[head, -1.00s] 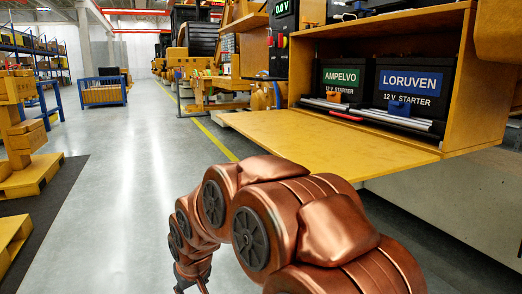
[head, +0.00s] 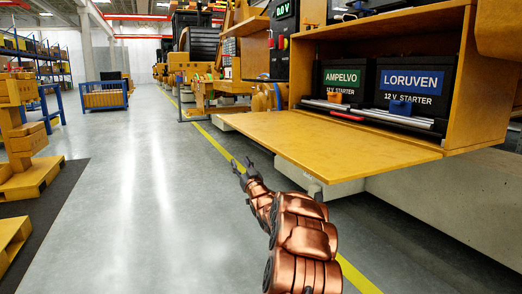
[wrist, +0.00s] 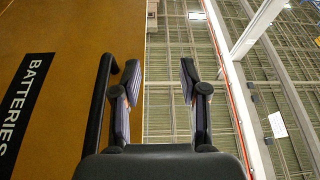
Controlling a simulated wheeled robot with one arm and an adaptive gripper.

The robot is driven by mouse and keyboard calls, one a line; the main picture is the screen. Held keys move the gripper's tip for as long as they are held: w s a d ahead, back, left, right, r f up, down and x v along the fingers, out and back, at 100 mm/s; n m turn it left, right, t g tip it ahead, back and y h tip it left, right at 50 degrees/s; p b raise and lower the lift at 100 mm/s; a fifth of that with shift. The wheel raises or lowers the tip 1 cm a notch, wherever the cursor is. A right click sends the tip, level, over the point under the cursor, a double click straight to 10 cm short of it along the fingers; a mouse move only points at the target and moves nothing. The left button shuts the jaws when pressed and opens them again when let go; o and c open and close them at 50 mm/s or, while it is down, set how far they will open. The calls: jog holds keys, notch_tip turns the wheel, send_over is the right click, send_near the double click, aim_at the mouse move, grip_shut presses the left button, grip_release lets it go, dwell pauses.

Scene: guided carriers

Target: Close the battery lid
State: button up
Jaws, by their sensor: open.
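The battery lid (head: 330,140) is a yellow panel hinged down flat in front of the open battery box (head: 459,95). In the wrist view, a yellow face of the lid (wrist: 60,30) with a black BATTERIES label (wrist: 22,110) fills the left side. A black bar handle (wrist: 97,105) runs along that face close to its edge. My gripper (head: 241,166) is just off the lid's left edge in the head view. Its jaws are open and empty; in the wrist view (wrist: 162,85) the handle lies outside them, beside the left finger. I cannot tell whether they touch.
Inside the box stand an AMPELVO battery (head: 345,80) and a LORUVEN battery (head: 415,85). Rods (head: 375,116) and orange and blue pieces lie before them. A pale plinth (head: 450,205) is below. The grey aisle floor (head: 130,200) at left is clear.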

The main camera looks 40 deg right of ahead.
aim_at(261, 147)
jog(key=s+d+n+t+y, duration=0.2)
jog(key=s+d+n+t, duration=0.25)
jog(key=s+d, duration=0.3)
jog(key=shift+m+t, duration=0.25)
jog(key=shift+t, duration=0.1)
jog(key=shift+s+a+r+b+x, duration=0.15)
jog(key=shift+b+x, duration=0.4)
jog(key=shift+x, duration=0.65)
jog(key=shift+a+r+b+x, duration=0.15)
jog(key=shift+b+x, duration=0.4)
jog(key=shift+x, duration=0.7)
jog(key=shift+s+a+r+b+x, duration=0.15)
jog(key=shift+b+x, duration=0.4)
jog(key=shift+x, duration=0.65)
jog(key=shift+f, duration=0.15)
grip_shut()
